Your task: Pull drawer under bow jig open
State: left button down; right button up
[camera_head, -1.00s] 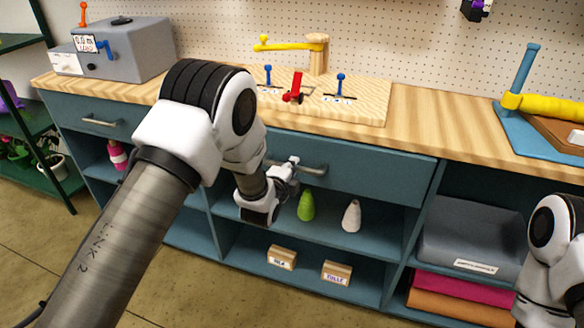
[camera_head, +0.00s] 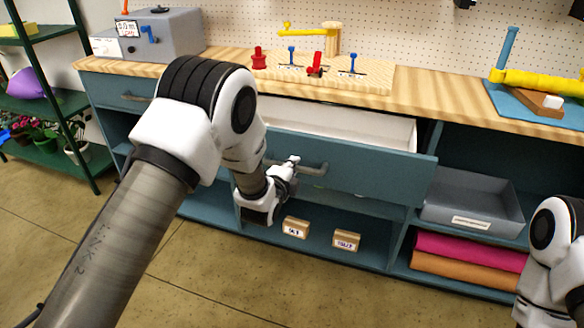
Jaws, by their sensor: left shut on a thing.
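The teal drawer (camera_head: 370,168) under the bow jig stands open, pulled out from the counter, and part of its pale inside shows. Its grey bar handle (camera_head: 313,169) is on the front. My left gripper (camera_head: 290,168) is shut on the left part of this handle. The bow jig (camera_head: 340,75) is a wooden board on the counter above, with blue and red pegs and a yellow arm on a post. My right arm shows at the lower right edge; its gripper is outside the picture.
A grey tray (camera_head: 470,200) sits on the right shelf above pink and orange fabric rolls (camera_head: 470,250). Two small labelled blocks (camera_head: 296,227) lie on the lower shelf. A grey box machine (camera_head: 160,35) stands on the counter at left. The floor in front is clear.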

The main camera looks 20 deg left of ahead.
pick_arm(q)
jog(key=shift+s, duration=0.1)
jog(key=c, duration=1.1)
grip_release()
jog(key=v, duration=1.1)
jog(key=shift+s, duration=0.4)
